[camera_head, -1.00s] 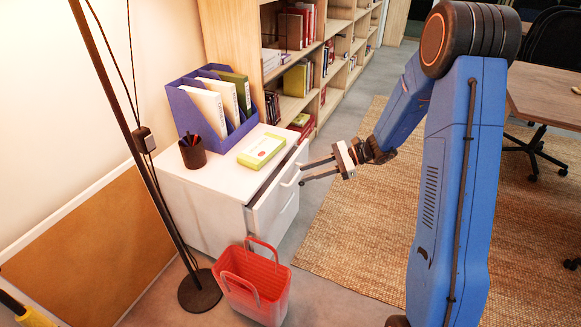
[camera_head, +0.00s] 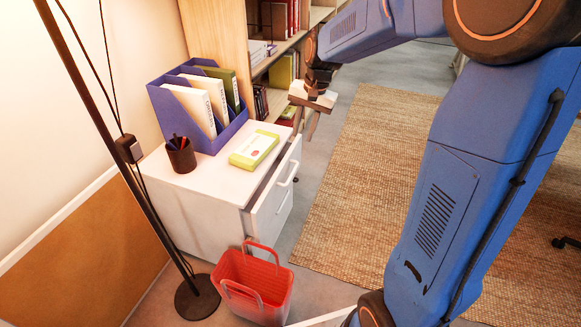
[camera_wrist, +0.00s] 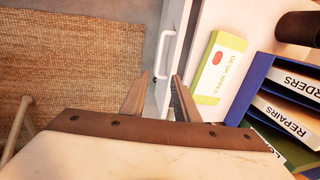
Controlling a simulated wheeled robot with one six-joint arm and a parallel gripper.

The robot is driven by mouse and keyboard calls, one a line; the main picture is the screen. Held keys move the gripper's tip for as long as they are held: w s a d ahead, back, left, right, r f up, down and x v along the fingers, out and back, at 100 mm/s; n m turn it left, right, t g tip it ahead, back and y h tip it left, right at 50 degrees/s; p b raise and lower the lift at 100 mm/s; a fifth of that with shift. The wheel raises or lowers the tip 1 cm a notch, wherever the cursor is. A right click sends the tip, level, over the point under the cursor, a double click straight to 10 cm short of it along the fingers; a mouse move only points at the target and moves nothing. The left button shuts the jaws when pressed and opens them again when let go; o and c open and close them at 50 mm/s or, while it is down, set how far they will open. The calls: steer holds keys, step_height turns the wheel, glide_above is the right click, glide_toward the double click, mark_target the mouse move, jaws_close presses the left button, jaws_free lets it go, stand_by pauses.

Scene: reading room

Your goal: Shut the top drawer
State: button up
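The white cabinet (camera_head: 205,205) stands against the wall. Its top drawer (camera_head: 268,207) is partly pulled out, with a gap behind its front, and has a white bar handle (camera_head: 290,173). My gripper (camera_head: 304,130) points down beyond the drawer's far end, apart from the handle in the head view. In the wrist view my gripper (camera_wrist: 160,88) has its two fingers apart with nothing between them. The handle (camera_wrist: 163,55) and the edge of the drawer front (camera_wrist: 180,45) lie ahead of the fingertips. The drawer's inside is mostly hidden.
On the cabinet top are a yellow-green box (camera_head: 254,149), a dark pen cup (camera_head: 181,156) and a purple file holder (camera_head: 222,136). A red basket (camera_head: 250,287) stands in front. A lamp pole (camera_head: 100,120) rises at left. The rug (camera_head: 370,190) is clear.

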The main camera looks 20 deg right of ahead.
mark_target(293, 172)
steer(key=f, duration=0.5)
steer(key=w+a+f, duration=0.1)
steer(key=f, duration=0.5)
steer(key=a+f, duration=0.1)
steer(key=f, duration=0.4)
steer(key=shift+w+a+f, duration=0.25)
steer(key=shift+w+f, duration=0.1)
jaws_close()
